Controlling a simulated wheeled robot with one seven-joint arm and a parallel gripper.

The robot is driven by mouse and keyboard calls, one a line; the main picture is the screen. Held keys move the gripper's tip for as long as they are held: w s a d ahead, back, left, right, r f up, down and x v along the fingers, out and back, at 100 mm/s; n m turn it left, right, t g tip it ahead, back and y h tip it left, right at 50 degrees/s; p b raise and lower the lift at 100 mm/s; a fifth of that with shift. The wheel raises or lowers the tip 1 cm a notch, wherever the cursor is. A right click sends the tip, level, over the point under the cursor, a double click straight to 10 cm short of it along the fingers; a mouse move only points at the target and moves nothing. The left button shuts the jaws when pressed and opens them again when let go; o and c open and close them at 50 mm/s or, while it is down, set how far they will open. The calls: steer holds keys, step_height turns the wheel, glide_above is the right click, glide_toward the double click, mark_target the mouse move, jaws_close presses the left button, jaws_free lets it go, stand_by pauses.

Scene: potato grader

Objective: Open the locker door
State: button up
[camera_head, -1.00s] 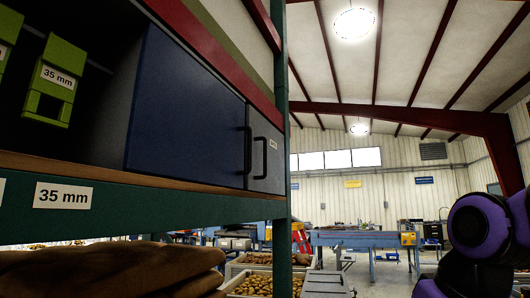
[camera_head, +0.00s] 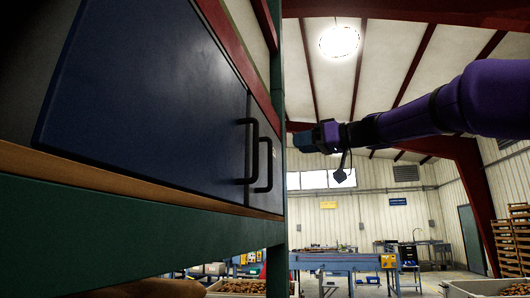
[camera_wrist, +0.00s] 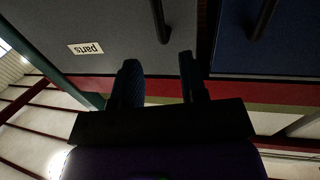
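The locker has a dark blue door (camera_head: 150,90) and a narrower grey door (camera_head: 266,155) to its right. Both look shut. The blue door has a black bar handle (camera_head: 250,150) at its right edge, and the grey door has a similar handle (camera_head: 267,165). In the wrist view, which is upside down, the grey door (camera_wrist: 120,30) with a "parts" label is at left and the blue door (camera_wrist: 262,45) at right. My gripper (camera_wrist: 159,62) is open and empty, its fingers apart. The grey door's handle (camera_wrist: 160,20) lies beyond the fingertips, not between them.
A green shelf beam (camera_head: 150,255) runs below the locker, and a green post (camera_head: 277,200) stands at its right end. A red beam (camera_head: 232,50) runs above the doors. A blue workbench (camera_head: 340,262) stands farther back. Open air lies right of the post.

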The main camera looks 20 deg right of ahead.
steer(key=x, duration=1)
steer(key=shift+s+f, duration=0.1)
jaws_close()
